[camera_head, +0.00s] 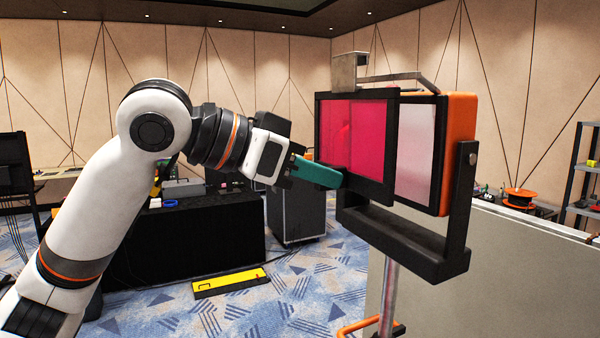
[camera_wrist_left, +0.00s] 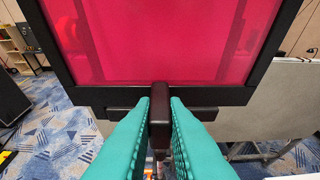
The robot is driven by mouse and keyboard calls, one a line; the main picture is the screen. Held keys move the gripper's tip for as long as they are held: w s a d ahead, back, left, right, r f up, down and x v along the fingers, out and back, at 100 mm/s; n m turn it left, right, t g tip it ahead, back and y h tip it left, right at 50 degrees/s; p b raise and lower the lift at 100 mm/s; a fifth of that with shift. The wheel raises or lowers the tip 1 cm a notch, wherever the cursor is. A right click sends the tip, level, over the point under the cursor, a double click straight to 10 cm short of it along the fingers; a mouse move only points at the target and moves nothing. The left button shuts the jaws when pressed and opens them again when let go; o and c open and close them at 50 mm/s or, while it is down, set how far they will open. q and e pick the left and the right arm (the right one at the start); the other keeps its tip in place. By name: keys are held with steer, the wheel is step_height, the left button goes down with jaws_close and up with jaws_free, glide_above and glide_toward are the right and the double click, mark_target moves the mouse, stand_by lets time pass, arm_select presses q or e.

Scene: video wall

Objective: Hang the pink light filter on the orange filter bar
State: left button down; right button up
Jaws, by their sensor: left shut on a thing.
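The pink light filter (camera_head: 353,135) is a black frame with a pink sheet, upright, with a metal hook-like bracket (camera_head: 348,70) at its top. It overlaps the left part of an orange-backed light panel (camera_head: 459,135) in a black yoke; I cannot tell whether they touch. A thin bar (camera_head: 400,78) runs along the panel's top; no separate orange filter bar stands out clearly. My left gripper (camera_head: 325,173), with teal fingers, is shut on the filter's dark lower tab (camera_wrist_left: 159,122). The filter's sheet (camera_wrist_left: 165,40) fills the upper wrist view. My right gripper is not in view.
The lamp stands on a metal pole (camera_head: 388,295). A grey panel (camera_head: 510,270) is at the right. A black-covered table (camera_head: 205,235) and a black case (camera_head: 295,215) stand behind my left arm. A yellow object (camera_head: 230,283) lies on the blue carpet.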

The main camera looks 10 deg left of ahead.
mark_target(344, 182)
arm_select(q)
steer(key=shift+w+d, duration=0.5)
steer(key=shift+d, duration=0.2)
steer(key=shift+w+d, duration=0.5)
steer(key=shift+d, duration=0.2)
steer(key=shift+w+d+f, duration=0.1)
steer(key=shift+f, duration=0.55)
steer(key=c, duration=1.4)
jaws_free()
steer(key=shift+o, duration=0.2)
steer(key=shift+b, duration=0.3)
